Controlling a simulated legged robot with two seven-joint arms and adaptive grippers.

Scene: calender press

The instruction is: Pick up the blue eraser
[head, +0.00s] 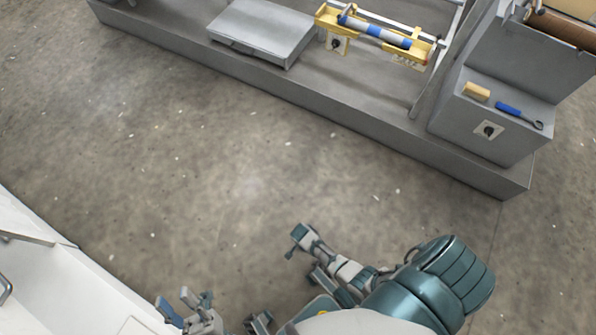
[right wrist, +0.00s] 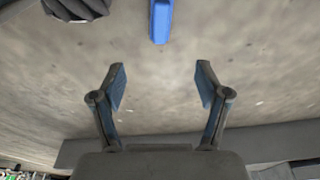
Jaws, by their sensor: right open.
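A bright blue block (right wrist: 160,20), matching the blue eraser in colour, shows at the top middle of the right wrist view, cut off by the frame edge. It lies ahead of my right gripper (right wrist: 161,85), which is open and empty, and is apart from both fingers. My left gripper (head: 184,302) is at the bottom left of the head view. Something blue shows at its left side; I cannot tell whether it is a finger pad or a held thing. In the head view a blue-handled item (head: 508,109) with a dark end lies on the grey machine ledge.
A yellow block (head: 477,92) lies beside the blue-handled item. The grey machine base (head: 330,100) holds a flat grey box (head: 263,30) and a yellow-framed roller (head: 375,32). A white surface (head: 50,285) stands at lower left. The floor between is clear.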

